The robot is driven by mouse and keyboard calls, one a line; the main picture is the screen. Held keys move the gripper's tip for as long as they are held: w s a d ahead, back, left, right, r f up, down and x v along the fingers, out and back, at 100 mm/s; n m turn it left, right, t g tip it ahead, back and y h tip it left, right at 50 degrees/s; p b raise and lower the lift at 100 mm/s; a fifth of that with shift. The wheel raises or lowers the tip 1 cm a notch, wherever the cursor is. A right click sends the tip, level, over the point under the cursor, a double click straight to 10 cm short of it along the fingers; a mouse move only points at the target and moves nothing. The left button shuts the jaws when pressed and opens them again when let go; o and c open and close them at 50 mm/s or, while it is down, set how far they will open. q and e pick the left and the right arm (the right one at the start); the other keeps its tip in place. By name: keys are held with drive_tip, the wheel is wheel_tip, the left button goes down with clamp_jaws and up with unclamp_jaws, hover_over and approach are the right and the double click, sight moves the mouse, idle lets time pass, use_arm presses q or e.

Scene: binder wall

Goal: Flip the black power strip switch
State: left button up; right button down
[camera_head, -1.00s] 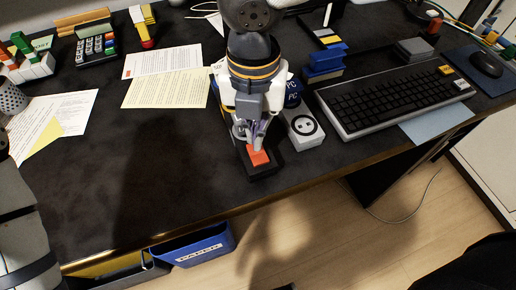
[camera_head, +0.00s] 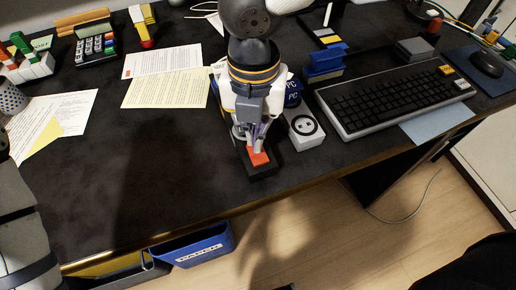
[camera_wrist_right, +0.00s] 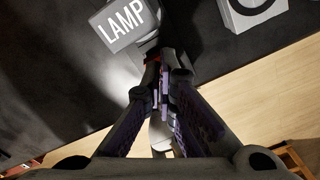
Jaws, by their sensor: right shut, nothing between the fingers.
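The black power strip (camera_head: 262,171) lies near the front edge of the desk, with an orange-red switch (camera_head: 259,158) on its near end. My right gripper (camera_head: 255,147) is shut and empty, pointing down with its fingertips at the switch. Whether the tips touch it I cannot tell. In the right wrist view the shut fingers (camera_wrist_right: 160,105) hide most of the switch, and only a sliver of red shows beside them. The far part of the strip is hidden under the gripper. My left gripper is not in view.
A white socket block (camera_head: 304,129) stands just right of the strip, with the keyboard (camera_head: 390,98) beyond it. A grey block marked LAMP (camera_wrist_right: 120,22) shows in the wrist view. Papers (camera_head: 166,88) lie to the left. A blue bin (camera_head: 195,245) sits below the desk edge.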

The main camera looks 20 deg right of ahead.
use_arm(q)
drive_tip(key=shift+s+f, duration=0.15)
use_arm(e)
drive_tip(key=shift+f, duration=0.8)
wheel_tip(320, 180, up, 5)
drive_tip(key=p, duration=0.2)
drive_tip(key=shift+r+p, duration=0.15)
drive_tip(key=shift+p, duration=0.25)
drive_tip(key=shift+r+p, duration=0.3)
drive_tip(key=shift+r, duration=0.65)
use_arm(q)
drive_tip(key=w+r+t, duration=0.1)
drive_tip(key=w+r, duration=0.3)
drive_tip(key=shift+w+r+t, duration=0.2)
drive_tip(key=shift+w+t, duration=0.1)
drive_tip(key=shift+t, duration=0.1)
use_arm(e)
drive_tip(key=shift+f, duration=0.1)
